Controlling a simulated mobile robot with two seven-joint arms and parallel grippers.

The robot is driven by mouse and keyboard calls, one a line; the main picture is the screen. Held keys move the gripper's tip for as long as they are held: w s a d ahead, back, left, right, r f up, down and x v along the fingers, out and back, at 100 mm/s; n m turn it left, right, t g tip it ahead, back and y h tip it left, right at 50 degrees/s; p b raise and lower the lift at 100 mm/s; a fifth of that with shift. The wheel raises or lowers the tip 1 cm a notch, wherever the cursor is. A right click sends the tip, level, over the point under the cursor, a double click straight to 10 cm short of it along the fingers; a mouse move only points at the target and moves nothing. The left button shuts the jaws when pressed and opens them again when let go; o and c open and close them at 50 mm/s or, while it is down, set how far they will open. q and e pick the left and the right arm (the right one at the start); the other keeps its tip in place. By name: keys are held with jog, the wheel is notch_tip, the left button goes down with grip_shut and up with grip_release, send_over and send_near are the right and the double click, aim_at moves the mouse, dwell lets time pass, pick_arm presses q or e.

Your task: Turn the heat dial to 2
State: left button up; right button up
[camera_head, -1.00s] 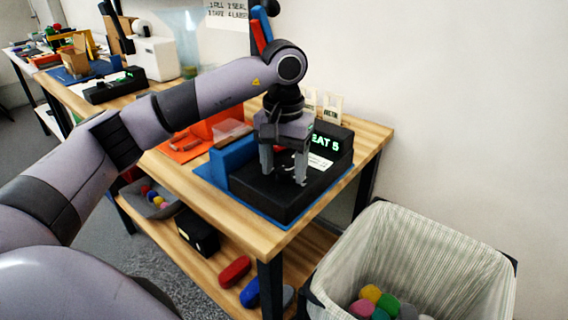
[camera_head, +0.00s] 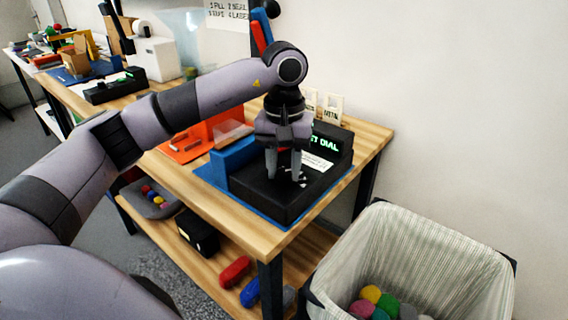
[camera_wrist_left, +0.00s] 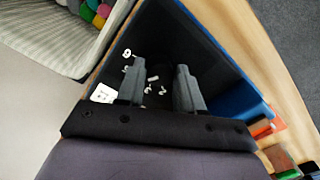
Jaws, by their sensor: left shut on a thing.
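The black heat sealer (camera_head: 262,197) sits on a blue mat at the bench's right end. Its raised back display (camera_head: 325,141) shows green text, partly hidden by my gripper; "T DIAL" is readable. My left gripper (camera_head: 284,178) points down at the sealer's top, fingers around the dial spot and shut on the dial. The dark dial itself is hard to make out against the black top. In the left wrist view, my two fingers (camera_wrist_left: 160,70) stand apart with white numerals around and between them; which numeral the dial points to cannot be told. My right gripper is not in view.
A blue block (camera_head: 234,153) stands just left of the sealer, with an orange tray (camera_head: 186,143) beyond it. White label cards (camera_head: 333,106) stand behind. A lined bin (camera_head: 440,250) with coloured balls is at the front right. The lower shelf holds red and blue items.

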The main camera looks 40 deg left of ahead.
pick_arm(q)
jog(key=n, duration=0.2)
jog(key=shift+r+n, duration=0.1)
jog(key=shift+n, duration=0.3)
jog(key=n, duration=0.4)
jog(key=shift+p, duration=0.4)
jog(key=n, duration=0.4)
jog(key=shift+w+n+p, duration=0.1)
jog(key=shift+n+p, duration=0.25)
jog(key=shift+n, duration=1.65)
jog(key=o, duration=1)
jog(key=shift+r, duration=0.1)
